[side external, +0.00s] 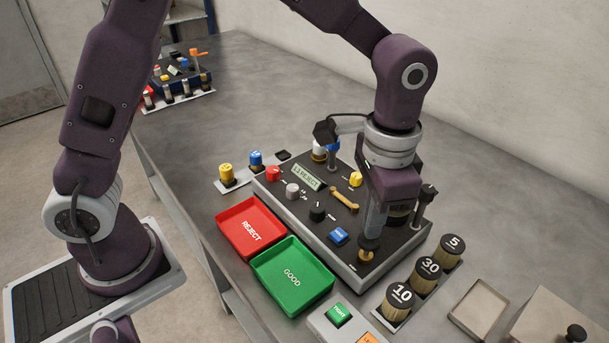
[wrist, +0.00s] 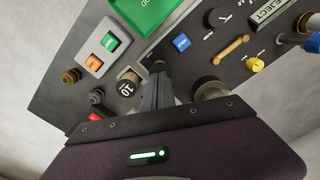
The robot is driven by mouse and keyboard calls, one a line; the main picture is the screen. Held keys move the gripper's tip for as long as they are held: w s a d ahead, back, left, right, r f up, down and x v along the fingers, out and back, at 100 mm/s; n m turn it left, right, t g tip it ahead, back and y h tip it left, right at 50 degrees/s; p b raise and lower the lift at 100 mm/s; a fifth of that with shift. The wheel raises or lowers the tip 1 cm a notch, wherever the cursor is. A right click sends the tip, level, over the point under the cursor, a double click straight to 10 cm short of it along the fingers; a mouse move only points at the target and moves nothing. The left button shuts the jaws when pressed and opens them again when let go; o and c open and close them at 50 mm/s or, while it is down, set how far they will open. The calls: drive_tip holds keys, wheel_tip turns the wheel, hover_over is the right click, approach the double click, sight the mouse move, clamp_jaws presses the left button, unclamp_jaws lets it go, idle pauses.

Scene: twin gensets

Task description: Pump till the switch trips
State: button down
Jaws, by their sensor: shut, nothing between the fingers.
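My gripper (side external: 371,235) points down over the front right of the dark-topped control panel (side external: 290,212), fingers shut with nothing between them. A brass knob (side external: 368,254) is directly under the fingertips; I cannot tell whether they touch it. The panel's display (side external: 307,177) reads "REJECT" after small characters. The panel also carries a blue button (side external: 338,236), a black rotary knob (side external: 317,211), a yellow bar handle (side external: 344,201) and a yellow knob (side external: 355,179). Which part is the switch is unclear.
A red REJECT tray (side external: 251,228) and a green GOOD tray (side external: 292,273) lie in front. Cylinders marked 10 (side external: 398,300), 30 (side external: 425,274) and 5 (side external: 447,250) stand at right. A green-and-orange button box (side external: 325,323) is nearby.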

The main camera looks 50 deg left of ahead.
drive_tip(key=shift+f, duration=0.1)
idle(0.3)
drive_tip(key=shift+f, duration=1.5)
drive_tip(key=shift+r, duration=3.05)
drive_tip(key=s+a+r+n+t, duration=0.2)
drive_tip(key=s+a+r, duration=0.2)
drive_tip(key=a+r, duration=0.3)
drive_tip(key=s+a+r+n+t, duration=0.1)
drive_tip(key=s+a+n+t, duration=0.2)
drive_tip(key=s+a, duration=0.7)
drive_tip(key=s+n, duration=0.1)
drive_tip(key=s, duration=0.3)
drive_tip(key=shift+s+r+t, duration=0.2)
drive_tip(key=shift+r+t, duration=0.1)
drive_tip(key=shift+r, duration=0.1)
